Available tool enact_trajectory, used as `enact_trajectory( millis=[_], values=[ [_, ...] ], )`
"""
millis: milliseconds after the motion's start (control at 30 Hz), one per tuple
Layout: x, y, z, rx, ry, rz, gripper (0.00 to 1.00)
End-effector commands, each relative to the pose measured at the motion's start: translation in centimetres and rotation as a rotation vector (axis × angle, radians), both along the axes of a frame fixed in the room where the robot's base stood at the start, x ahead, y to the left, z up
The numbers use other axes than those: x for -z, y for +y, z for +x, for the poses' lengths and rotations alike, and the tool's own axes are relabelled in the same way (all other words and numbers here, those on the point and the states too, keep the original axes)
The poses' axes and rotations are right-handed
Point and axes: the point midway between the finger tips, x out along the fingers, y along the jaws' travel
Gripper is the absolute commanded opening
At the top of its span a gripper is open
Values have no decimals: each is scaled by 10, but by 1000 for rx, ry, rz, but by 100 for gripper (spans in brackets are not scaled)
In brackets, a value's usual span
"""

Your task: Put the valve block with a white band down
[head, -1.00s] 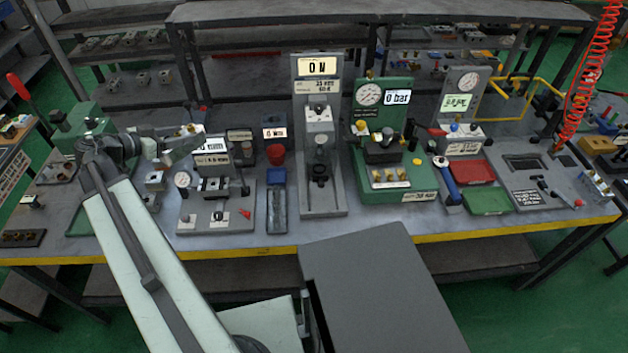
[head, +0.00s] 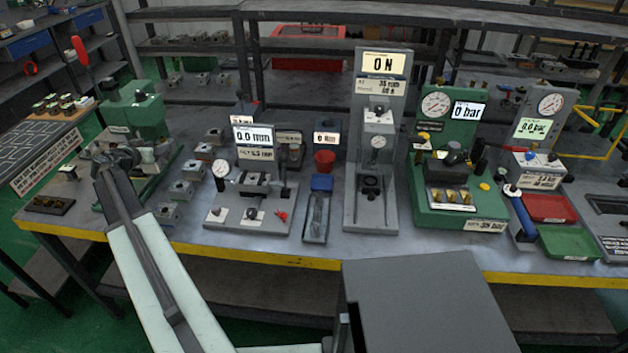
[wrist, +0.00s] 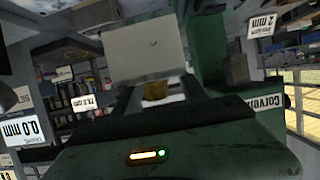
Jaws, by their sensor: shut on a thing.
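My gripper (wrist: 157,88) is shut on a grey valve block (wrist: 145,50). The block's plain pale face stands between the two dark fingers in the wrist view. A brass-coloured part (wrist: 155,91) and a pale patch show at its near end; I cannot clearly make out a white band. In the head view my gripper (head: 128,157) is at the left of the bench, in front of the green lever press (head: 132,108). The held block is hidden or too small to tell there. A green body fills the space just beside the block in the wrist view.
Several grey valve blocks (head: 193,170) stand in a row right of my gripper. The 0.0 mm gauge fixture (head: 250,190) is farther right. A dark tray with brass pieces (head: 48,204) lies at the bench's left end. The yellow front edge (head: 260,257) runs below.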

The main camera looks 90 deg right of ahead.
Motion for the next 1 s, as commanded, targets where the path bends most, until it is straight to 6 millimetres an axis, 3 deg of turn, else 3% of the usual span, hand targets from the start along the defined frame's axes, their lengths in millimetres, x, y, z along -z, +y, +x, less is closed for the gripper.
enact_trajectory(
  millis=[167,500,767,1000],
  values=[
    [1,0,-1,1,1,-2,0],
    [59,-1,-2,3,2,-2,0],
    [66,-1,-2,3,2,-2,0],
    [101,-1,-2,4,1,-2,0]
  ],
)
